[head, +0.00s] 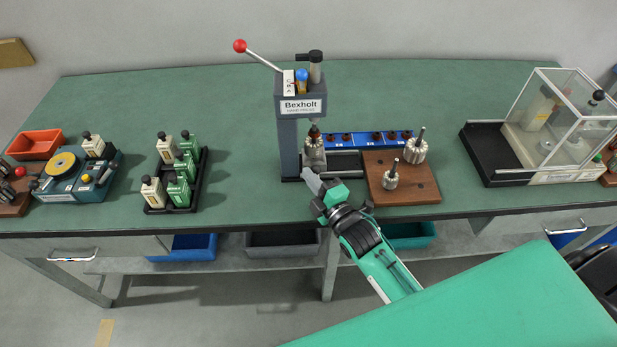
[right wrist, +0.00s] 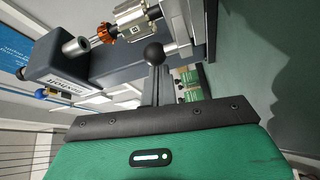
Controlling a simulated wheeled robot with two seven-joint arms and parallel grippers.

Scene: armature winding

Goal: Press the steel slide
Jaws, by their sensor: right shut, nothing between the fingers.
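A dark grey hand press (head: 288,140) labelled Bexholt stands at the middle of the bench, with a red-knobbed lever (head: 240,46). Under its ram sits a steel armature (head: 314,153) with a copper-coloured top; it also shows in the right wrist view (right wrist: 132,20). A pale steel part, perhaps the slide (right wrist: 178,45), lies beside it, close to a black ball knob (right wrist: 153,54). My right gripper (head: 311,178) is shut and empty at the front foot of the press. Its fingertips (right wrist: 153,72) are close to the knob; I cannot tell whether they touch. My left gripper is out of view.
A wooden block (head: 415,190) with two steel armatures stands right of the press, before a blue rack (head: 365,139). A clear-sided case (head: 545,178) is farther right. Bottles in a black tray (head: 205,170) and a winder (head: 70,190) stand left. Bench between is clear.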

